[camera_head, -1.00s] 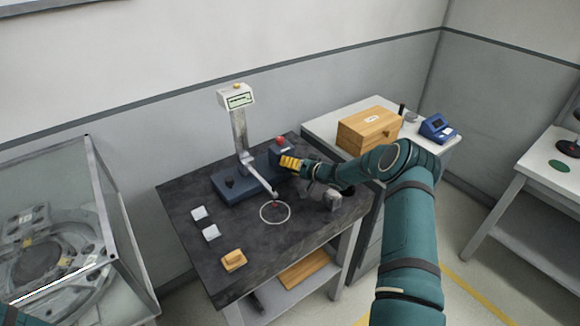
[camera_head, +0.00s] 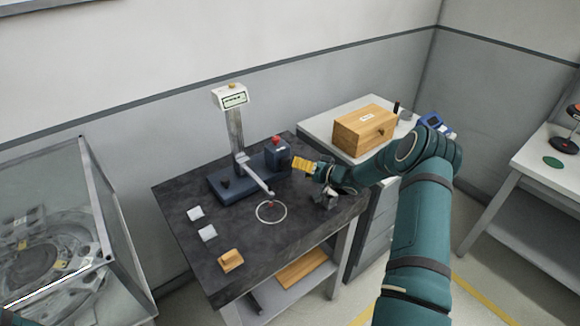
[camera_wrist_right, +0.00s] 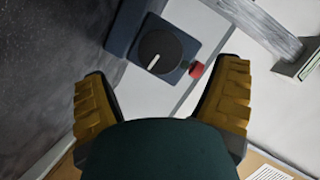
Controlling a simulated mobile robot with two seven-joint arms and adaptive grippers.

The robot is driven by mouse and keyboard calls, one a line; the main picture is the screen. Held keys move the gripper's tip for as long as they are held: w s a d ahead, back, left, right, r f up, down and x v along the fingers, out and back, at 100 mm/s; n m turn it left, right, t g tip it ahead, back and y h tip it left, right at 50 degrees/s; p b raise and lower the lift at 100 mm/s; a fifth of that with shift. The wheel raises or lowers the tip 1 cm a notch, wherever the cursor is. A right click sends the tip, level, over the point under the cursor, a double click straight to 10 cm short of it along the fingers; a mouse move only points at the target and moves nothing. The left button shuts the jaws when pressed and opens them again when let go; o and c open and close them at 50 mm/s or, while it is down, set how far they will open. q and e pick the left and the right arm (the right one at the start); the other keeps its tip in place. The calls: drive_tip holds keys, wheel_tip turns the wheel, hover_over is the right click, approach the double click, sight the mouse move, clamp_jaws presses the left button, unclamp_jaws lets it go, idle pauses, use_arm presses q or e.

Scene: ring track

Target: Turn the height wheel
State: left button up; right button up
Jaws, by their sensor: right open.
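The height gauge (camera_head: 237,135) stands on the dark bench with a blue base (camera_head: 235,183), a column and a small display on top. A blue box (camera_head: 278,157) with a red button (camera_head: 276,141) sits at the base's right end. In the right wrist view, a dark round wheel (camera_wrist_right: 160,54) with a white mark is on the box's face, beside the red button (camera_wrist_right: 196,70). In the head view this wheel is hidden. My right gripper (camera_head: 301,165) is open and empty, its yellow fingers just right of the box, apart from the wheel. My left gripper is not in view.
A white ring (camera_head: 271,212), two pale blocks (camera_head: 207,233) and a wooden block (camera_head: 231,260) lie on the bench (camera_head: 190,259). A grey metal piece (camera_head: 326,198) stands below my right wrist. A wooden box (camera_head: 364,128) sits on the white cabinet behind.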

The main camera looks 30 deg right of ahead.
drive_tip(key=v, duration=0.5)
drive_tip(key=shift+s+d, duration=0.1)
drive_tip(key=shift+s, duration=0.15)
